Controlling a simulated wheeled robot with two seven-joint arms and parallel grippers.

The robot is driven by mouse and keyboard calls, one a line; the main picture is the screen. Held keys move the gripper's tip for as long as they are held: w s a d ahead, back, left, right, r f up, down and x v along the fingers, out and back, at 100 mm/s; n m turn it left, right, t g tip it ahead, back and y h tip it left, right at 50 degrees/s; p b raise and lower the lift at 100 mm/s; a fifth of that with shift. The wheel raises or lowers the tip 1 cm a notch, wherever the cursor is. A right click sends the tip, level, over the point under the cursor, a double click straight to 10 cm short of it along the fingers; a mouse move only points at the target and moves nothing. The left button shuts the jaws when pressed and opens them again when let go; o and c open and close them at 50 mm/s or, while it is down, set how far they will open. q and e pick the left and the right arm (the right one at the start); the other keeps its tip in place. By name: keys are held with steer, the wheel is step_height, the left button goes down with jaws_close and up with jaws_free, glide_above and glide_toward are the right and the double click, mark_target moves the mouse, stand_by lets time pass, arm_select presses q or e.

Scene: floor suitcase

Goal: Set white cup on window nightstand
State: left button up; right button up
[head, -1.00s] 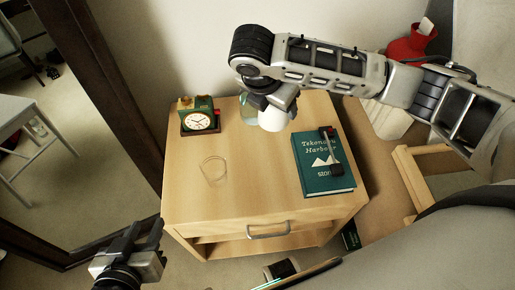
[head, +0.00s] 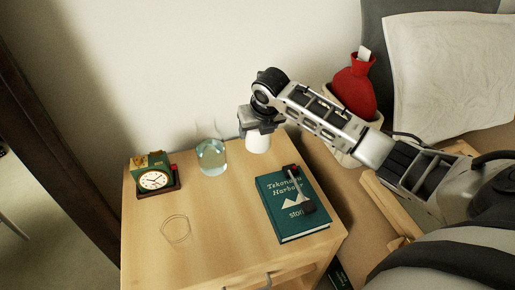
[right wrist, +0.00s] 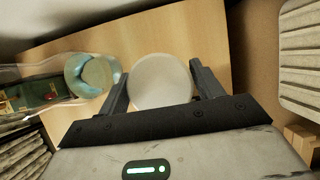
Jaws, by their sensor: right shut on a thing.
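The white cup (head: 258,143) is held by my right gripper (head: 258,128) over the back of the wooden nightstand (head: 205,217). In the right wrist view the cup (right wrist: 161,80) sits between the two fingers of the right gripper (right wrist: 160,88), which are shut on it. I cannot tell whether the cup's base touches the nightstand top. The left gripper is out of view.
A glass carafe (head: 211,156) stands left of the cup. A red bottle (head: 354,86) is behind.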

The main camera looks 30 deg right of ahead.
steer(key=f, duration=0.1)
steer(key=w+d+f, duration=0.1)
steer(key=f, duration=0.1)
steer(key=w+d+f+b, duration=0.1)
steer(key=shift+w+f, duration=0.2)
steer(key=shift+w+d+f, duration=0.2)
steer(key=shift+d+f, duration=0.1)
steer(key=shift+f, duration=0.05)
step_height(320, 180, down, 3)
steer(key=shift+w+d+f+b, duration=0.1)
steer(key=shift+f+b, duration=0.05)
steer(key=shift+b, duration=0.5)
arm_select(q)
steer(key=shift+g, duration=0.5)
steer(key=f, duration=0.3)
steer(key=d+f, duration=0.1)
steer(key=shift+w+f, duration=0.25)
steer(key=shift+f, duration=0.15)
arm_select(e)
steer(key=o, duration=1)
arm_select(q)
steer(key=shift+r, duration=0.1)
